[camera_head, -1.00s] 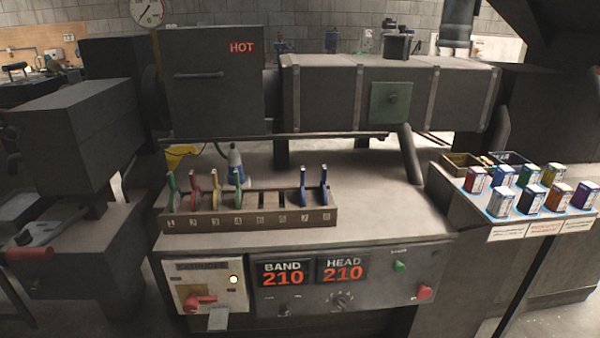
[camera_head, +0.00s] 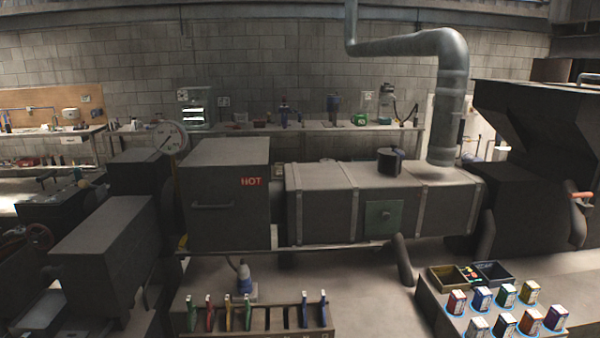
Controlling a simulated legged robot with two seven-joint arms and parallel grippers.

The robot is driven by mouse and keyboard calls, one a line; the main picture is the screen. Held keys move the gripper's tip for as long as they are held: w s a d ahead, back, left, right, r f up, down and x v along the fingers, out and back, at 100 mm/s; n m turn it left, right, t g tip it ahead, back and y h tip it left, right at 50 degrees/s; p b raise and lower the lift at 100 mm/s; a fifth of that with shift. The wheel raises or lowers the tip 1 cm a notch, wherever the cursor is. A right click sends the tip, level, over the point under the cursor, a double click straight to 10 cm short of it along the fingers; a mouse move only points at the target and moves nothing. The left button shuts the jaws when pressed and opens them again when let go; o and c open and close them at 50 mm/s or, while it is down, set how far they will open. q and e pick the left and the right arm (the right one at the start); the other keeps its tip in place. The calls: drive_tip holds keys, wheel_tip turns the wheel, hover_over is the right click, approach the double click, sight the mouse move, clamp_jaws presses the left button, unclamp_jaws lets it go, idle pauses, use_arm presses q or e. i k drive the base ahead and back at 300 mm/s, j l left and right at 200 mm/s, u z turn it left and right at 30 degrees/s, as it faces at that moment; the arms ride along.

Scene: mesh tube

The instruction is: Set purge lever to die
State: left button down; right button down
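No lever with a readable "purge" or "die" label shows in the head view. A lever with an orange-red grip (camera_head: 581,195) sits at the far right on the side of the dark hopper machine; I cannot tell whether it is the purge lever. The front control panel with its red handle is below the picture now. The red-gripped lever at the lower left is also out of view. Neither of my grippers is in view.
The dark machine with a HOT sign (camera_head: 251,182) spans the middle. A slotted rack (camera_head: 270,330) with coloured levers or tools stands at the front. Small coloured boxes (camera_head: 505,295) and two open bins (camera_head: 446,278) stand on the right stand. A workbench (camera_head: 340,127) runs along the back wall.

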sight(81, 182)
drive_tip(key=j+u, duration=0.2)
drive_tip(key=u, duration=0.95)
drive_tip(key=i+j+z, duration=0.15)
drive_tip(key=i, duration=0.4)
drive_tip(key=i+j+z, duration=0.1)
drive_tip(key=i+j, duration=0.3)
drive_tip(key=i, duration=0.1)
